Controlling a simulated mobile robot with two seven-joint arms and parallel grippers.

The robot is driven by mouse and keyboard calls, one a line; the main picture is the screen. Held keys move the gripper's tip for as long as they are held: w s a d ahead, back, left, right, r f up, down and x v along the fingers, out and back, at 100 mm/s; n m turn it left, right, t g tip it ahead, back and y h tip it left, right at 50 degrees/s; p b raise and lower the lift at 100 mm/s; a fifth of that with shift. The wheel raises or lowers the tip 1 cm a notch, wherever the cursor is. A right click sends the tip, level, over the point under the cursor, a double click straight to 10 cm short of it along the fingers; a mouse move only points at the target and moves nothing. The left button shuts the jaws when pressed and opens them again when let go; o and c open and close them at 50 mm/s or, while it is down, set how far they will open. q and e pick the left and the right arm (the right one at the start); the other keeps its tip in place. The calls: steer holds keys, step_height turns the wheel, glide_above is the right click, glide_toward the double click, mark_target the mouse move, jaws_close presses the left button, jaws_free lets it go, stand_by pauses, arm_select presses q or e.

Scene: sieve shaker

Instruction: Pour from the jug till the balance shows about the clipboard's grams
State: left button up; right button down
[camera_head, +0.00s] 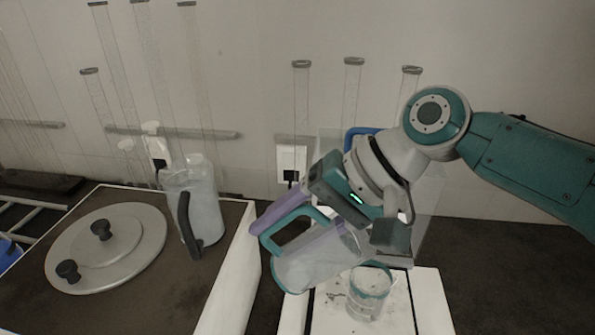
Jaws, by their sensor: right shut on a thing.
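A clear jug (318,262) with a teal rim and handle is tilted in the air near the middle of the view. My right gripper (318,222) is shut on it. The jug's mouth is partly hidden by the gripper. A glass beaker (368,295) stands just below and right of the jug, on a white surface (400,310) that looks like the balance. I cannot tell whether anything is flowing into the beaker. No display reading and no clipboard can be made out. My left gripper is not in view.
On the dark-topped bench (130,310) at left stand a clear pitcher with a black handle (203,210) and a round grey lid (70,240) with black knobs. Tall glass tubes (300,105) line the back wall. The dark counter (500,270) at right looks clear.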

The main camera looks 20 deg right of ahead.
steer(key=shift+r, duration=0.2)
stand_by(0.3)
steer(key=shift+d+r, duration=0.15)
stand_by(0.5)
steer(key=shift+s+y+b, duration=0.1)
steer(key=shift+y+b, duration=0.3)
steer(key=shift+b, duration=0.25)
steer(key=shift+t+b, duration=0.3)
steer(key=shift+b, duration=0.05)
stand_by(0.9)
